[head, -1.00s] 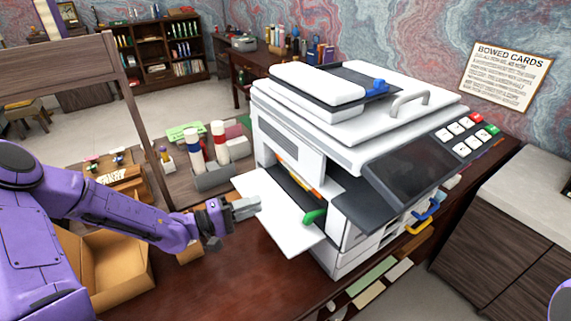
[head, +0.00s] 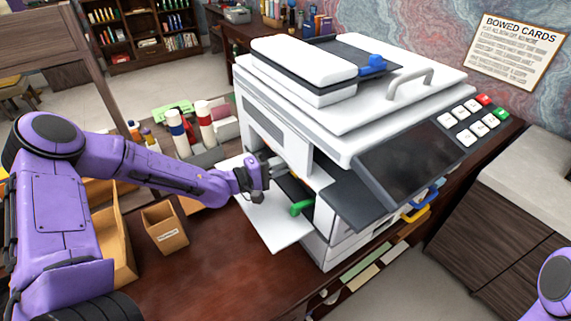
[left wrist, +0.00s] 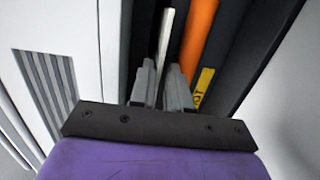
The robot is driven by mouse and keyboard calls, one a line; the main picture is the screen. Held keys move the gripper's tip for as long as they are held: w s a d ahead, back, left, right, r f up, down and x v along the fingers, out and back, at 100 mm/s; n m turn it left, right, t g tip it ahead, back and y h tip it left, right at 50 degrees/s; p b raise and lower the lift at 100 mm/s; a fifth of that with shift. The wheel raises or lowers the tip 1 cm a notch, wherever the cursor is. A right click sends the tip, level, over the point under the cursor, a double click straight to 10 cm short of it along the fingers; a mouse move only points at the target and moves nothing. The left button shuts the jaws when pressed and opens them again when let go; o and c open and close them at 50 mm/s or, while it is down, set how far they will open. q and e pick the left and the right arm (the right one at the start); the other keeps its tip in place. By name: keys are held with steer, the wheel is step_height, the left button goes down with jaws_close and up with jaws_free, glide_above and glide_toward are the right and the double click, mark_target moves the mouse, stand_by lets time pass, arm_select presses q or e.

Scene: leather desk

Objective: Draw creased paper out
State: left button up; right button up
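The white printer (head: 280,108) stands on the desk with its front flap (head: 277,225) open. My left gripper (head: 279,163) reaches into the opening above the flap. In the left wrist view its two fingers (left wrist: 161,80) stand apart, with a thin white strip (left wrist: 166,38), seemingly the paper's edge, between them. I cannot tell whether either finger touches it. An orange roller (left wrist: 198,45) and a yellow label (left wrist: 203,86) lie just right of the fingers. In the head view the paper is hidden. My right gripper is out of view; only part of my right arm shows at lower right.
A green lever (head: 300,208) sticks out beside the flap. The control screen (head: 410,160) juts out to the right. A small cardboard box (head: 165,230) and a caddy with bottles (head: 204,125) stand on the left. The desk front (head: 195,275) is clear.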

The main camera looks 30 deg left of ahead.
arm_select(q)
steer(key=shift+s+d+r, duration=0.1)
steer(key=shift+s+r, duration=0.25)
steer(key=shift+w+f, duration=0.15)
steer(key=shift+w, duration=0.1)
jaws_close()
steer(key=shift+s+r+p, duration=0.2)
steer(key=shift+s+p, duration=0.15)
steer(key=shift+p, duration=0.15)
steer(key=p+v, duration=0.6)
steer(key=v, duration=0.2)
steer(key=shift+s+d, duration=0.1)
steer(key=shift+s, duration=0.2)
steer(key=shift+s+f, duration=0.1)
steer(key=shift+s, duration=0.2)
steer(key=v, duration=0.5)
steer(key=shift+s, duration=0.35)
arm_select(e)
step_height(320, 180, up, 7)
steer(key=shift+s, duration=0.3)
arm_select(q)
steer(key=shift+r, duration=1.5)
